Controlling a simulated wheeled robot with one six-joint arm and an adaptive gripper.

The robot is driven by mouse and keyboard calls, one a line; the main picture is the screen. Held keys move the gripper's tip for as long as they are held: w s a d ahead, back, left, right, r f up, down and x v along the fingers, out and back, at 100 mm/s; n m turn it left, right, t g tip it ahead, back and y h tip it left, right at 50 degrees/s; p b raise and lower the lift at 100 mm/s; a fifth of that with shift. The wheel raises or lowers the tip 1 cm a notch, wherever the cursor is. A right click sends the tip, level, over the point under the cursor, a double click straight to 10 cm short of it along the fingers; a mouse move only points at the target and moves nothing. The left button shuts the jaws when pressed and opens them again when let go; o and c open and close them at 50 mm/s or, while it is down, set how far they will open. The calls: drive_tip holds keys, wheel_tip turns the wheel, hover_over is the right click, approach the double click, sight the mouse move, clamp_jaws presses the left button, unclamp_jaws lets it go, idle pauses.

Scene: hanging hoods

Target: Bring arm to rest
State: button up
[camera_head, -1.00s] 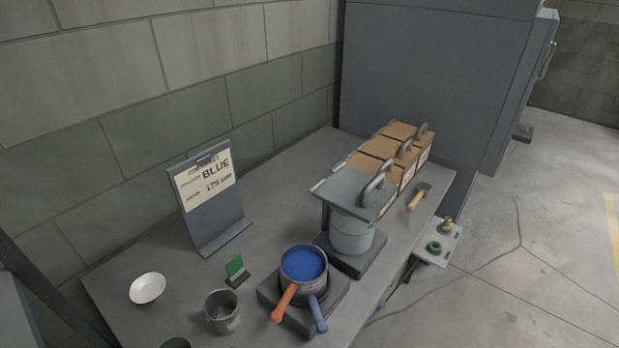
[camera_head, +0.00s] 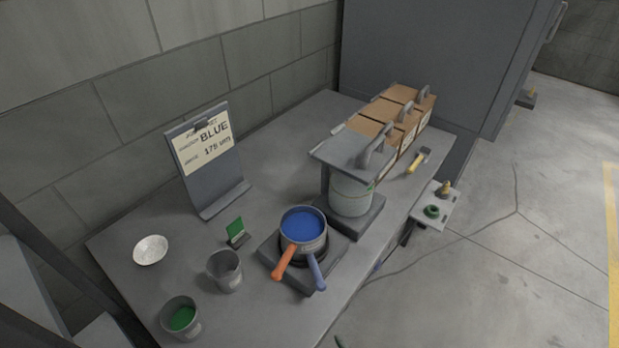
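Neither my arm nor my gripper shows in the head view, so its pose and opening are hidden. A pot of blue liquid (camera_head: 303,224) stands on a dark square base on the grey bench (camera_head: 262,143). An orange handle (camera_head: 284,262) and a blue handle (camera_head: 316,271) stick out from it toward the front. A pale grey can (camera_head: 350,194) stands on its own base, under a flat grey plate with a loop handle (camera_head: 350,150).
A clipboard sign reading BLUE (camera_head: 208,163) stands at the back left. A white dish (camera_head: 151,250), an empty grey cup (camera_head: 225,270), a cup of green (camera_head: 181,318) and a green card (camera_head: 236,231) are nearby. Brown boxes (camera_head: 396,113) and a yellow-handled tool (camera_head: 417,160) are at right.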

drive_tip(key=s+d+r+m+t+h, duration=0.1)
drive_tip(key=s+d+r+m+h, duration=0.1)
drive_tip(key=s+d, duration=0.6)
drive_tip(key=s+d+r+m+t+h, duration=0.1)
drive_tip(key=s+d+r+m+h, duration=0.1)
drive_tip(key=s+d, duration=0.7)
drive_tip(key=shift+s+d+m+h, duration=0.2)
drive_tip(key=shift+s+m+h, duration=0.55)
drive_tip(key=shift+s, duration=0.5)
